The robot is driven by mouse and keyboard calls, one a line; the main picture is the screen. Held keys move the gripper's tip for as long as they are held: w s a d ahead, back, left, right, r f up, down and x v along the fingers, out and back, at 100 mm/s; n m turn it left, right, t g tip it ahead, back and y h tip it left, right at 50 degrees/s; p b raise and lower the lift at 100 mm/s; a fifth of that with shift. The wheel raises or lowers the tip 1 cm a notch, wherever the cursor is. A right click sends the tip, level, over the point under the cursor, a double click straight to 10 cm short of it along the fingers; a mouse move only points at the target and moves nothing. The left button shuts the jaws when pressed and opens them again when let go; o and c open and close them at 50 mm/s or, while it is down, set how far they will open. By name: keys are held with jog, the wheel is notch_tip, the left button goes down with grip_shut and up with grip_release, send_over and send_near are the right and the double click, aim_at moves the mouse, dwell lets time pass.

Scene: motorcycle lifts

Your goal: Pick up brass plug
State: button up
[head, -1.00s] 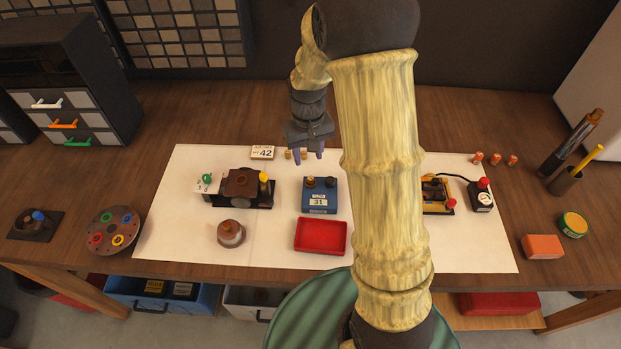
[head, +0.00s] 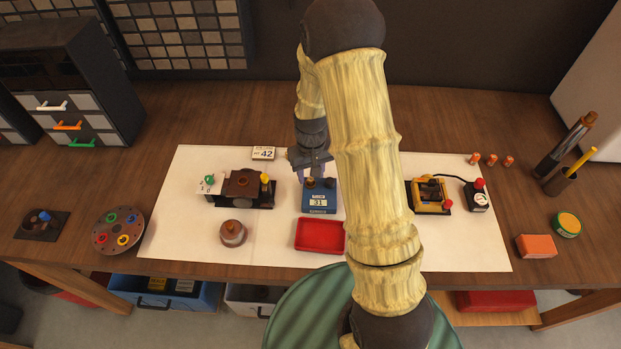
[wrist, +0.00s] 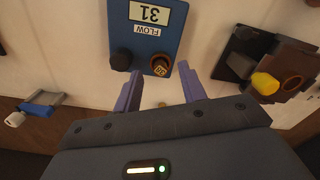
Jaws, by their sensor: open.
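A blue block (head: 319,201) marked "31" stands on the white sheet; the wrist view reads "FLOW" on it. It carries a black knob (wrist: 121,61) and a round brass-brown fitting (wrist: 160,65), which looks like the brass plug. A small yellowish piece (wrist: 162,104) lies behind the block, mostly hidden by my gripper; I cannot tell whether it is a plug too. My gripper (head: 315,174) is open and empty at the block's back edge. In the wrist view its fingertips (wrist: 159,73) lie either side of the brass-brown fitting, apparently apart from it.
A red tray (head: 320,250) lies in front of the blue block. A dark device with a yellow knob (head: 264,178) stands close on the left. A yellow-framed device (head: 431,208) stands to the right. A round brown part (head: 233,233) sits front left.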

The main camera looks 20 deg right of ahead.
jog(key=shift+f, duration=0.9)
grip_shut()
